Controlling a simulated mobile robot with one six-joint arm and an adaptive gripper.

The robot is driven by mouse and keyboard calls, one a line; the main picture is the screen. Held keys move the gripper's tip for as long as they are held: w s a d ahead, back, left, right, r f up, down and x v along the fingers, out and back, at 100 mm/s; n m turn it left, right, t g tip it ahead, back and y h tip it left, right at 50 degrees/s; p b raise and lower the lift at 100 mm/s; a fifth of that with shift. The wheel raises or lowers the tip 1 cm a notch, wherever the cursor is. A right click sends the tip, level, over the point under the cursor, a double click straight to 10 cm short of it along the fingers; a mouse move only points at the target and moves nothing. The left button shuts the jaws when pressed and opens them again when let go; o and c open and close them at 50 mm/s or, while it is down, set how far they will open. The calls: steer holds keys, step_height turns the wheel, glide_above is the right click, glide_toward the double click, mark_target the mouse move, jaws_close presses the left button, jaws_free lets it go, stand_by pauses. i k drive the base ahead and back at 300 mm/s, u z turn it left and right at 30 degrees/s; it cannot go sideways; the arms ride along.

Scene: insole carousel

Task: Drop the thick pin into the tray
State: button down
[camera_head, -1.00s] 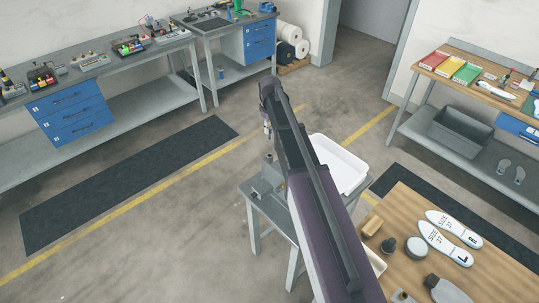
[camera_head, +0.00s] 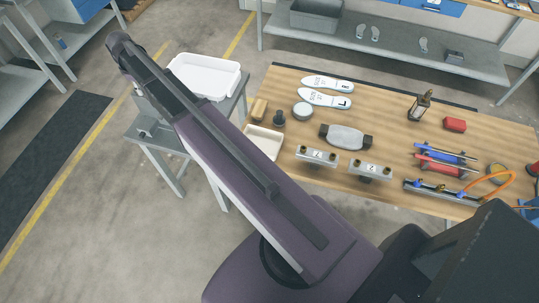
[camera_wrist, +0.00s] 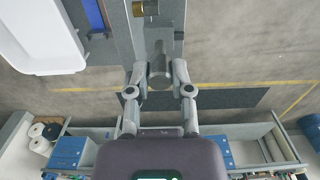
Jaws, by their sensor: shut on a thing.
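In the wrist view my gripper (camera_wrist: 159,90) is shut on a grey, cylindrical thick pin (camera_wrist: 160,72) between its two fingers. The pin's far end is hard to tell from the grey stand behind it. The head view shows my arm reaching to the upper left, but my fingers and the pin are hidden there. A white rectangular tray (camera_head: 204,87) sits on a small grey stand (camera_head: 150,132), beside my arm. The white tray also shows at the upper left of the wrist view (camera_wrist: 42,62), to the left of my gripper and apart from it.
A wooden workbench (camera_head: 290,85) holds insoles, clamps, tools and a small cream tray (camera_head: 277,136). In the wrist view a brass piece (camera_wrist: 143,8) and a blue bar (camera_wrist: 95,16) lie near the stand's edge. A grey bin (camera_head: 316,16) stands on a shelf behind.

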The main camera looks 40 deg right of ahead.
mark_target(265, 144)
steer(key=k, duration=1.4)
steer(key=u, duration=0.1)
steer(key=i, duration=1.2)
steer(key=z, duration=0.75)
steer(key=i, duration=0.55)
steer(key=z, duration=0.35)
